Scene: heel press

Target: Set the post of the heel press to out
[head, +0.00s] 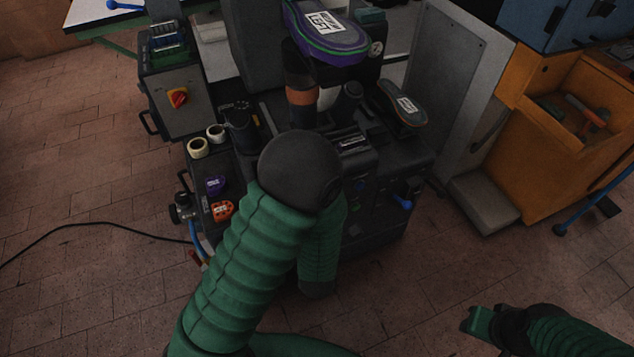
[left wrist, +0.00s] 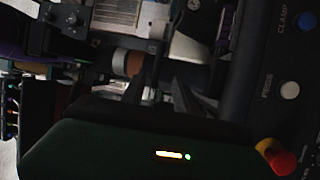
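The heel press (head: 385,170) is the dark machine in the middle of the head view. A dark post with an orange band (head: 302,96) stands on it, under a purple and green shoe-shaped piece (head: 325,32). In the left wrist view the orange-brown band (left wrist: 127,62) lies just beyond my left gripper (left wrist: 165,75). Its two dark fingers look apart, with nothing clearly between them; this view is dim. My left arm hides the left gripper and part of the press in the head view. My right gripper (head: 477,322) is low at the right, away from the press; its fingers are unclear.
A blue button (left wrist: 306,21), a white button (left wrist: 289,90) and a red stop knob (left wrist: 280,160) are on the panel. A control box (head: 175,85) stands left of the press, an orange cabinet (head: 555,130) right.

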